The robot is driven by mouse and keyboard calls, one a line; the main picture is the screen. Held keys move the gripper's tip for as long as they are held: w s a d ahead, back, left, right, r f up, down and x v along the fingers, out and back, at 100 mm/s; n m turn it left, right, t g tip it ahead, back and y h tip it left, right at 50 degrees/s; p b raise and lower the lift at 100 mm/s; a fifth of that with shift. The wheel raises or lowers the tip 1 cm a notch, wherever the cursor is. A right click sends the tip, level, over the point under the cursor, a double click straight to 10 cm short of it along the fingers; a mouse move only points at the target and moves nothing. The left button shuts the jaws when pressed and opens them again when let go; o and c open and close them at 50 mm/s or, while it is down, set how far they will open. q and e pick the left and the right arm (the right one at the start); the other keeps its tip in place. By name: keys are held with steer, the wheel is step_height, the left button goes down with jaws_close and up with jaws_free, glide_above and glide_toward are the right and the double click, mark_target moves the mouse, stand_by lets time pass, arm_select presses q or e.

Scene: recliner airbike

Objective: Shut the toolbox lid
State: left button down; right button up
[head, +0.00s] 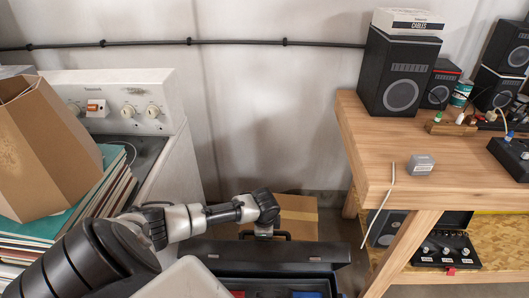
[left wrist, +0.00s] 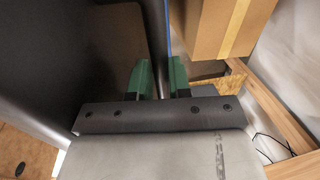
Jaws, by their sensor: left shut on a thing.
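The black toolbox (head: 325,285) is at the bottom middle of the head view, cut off by the frame's lower edge. Its lid (head: 310,254) stands open at the back, with a dark handle at its upper edge. My left gripper (head: 264,231) is at the lid's upper edge, by the handle. In the left wrist view, the green fingertips of my left gripper (left wrist: 159,80) are closed around the thin dark edge of the lid (left wrist: 155,35). Red and blue items show inside the toolbox. My right gripper is not in view.
A cardboard box (head: 299,216) stands behind the lid. A wooden bench (head: 375,135) with speakers is on the right, with a black case (head: 446,250) on its lower shelf. A white appliance (head: 150,90) and an open carton (head: 45,150) are at the left.

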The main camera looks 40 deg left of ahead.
arm_select(q)
steer(key=shift+t+y, duration=0.9)
steer(key=s+d+p, duration=0.1)
steer(key=s+p, duration=0.1)
steer(key=s+d+r+p, duration=0.1)
steer(key=d, duration=0.1)
steer(key=shift+s+d+p, duration=0.25)
steer(key=shift+s+p, duration=0.1)
steer(key=shift+p, duration=0.05)
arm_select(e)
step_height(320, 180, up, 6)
arm_select(q)
steer(key=s+d+f+t+y+b, duration=0.5)
steer(key=s+d+f+t+b, duration=0.1)
steer(key=s+d+f+b, duration=0.3)
steer(key=s+d+f, duration=0.1)
steer(key=s, duration=0.1)
steer(key=shift+s+y, duration=0.3)
steer(key=shift+s, duration=0.05)
steer(key=c, duration=1.1)
jaws_free()
steer(key=shift+d, duration=0.1)
steer(key=shift+o, duration=0.2)
steer(key=shift+r, duration=0.1)
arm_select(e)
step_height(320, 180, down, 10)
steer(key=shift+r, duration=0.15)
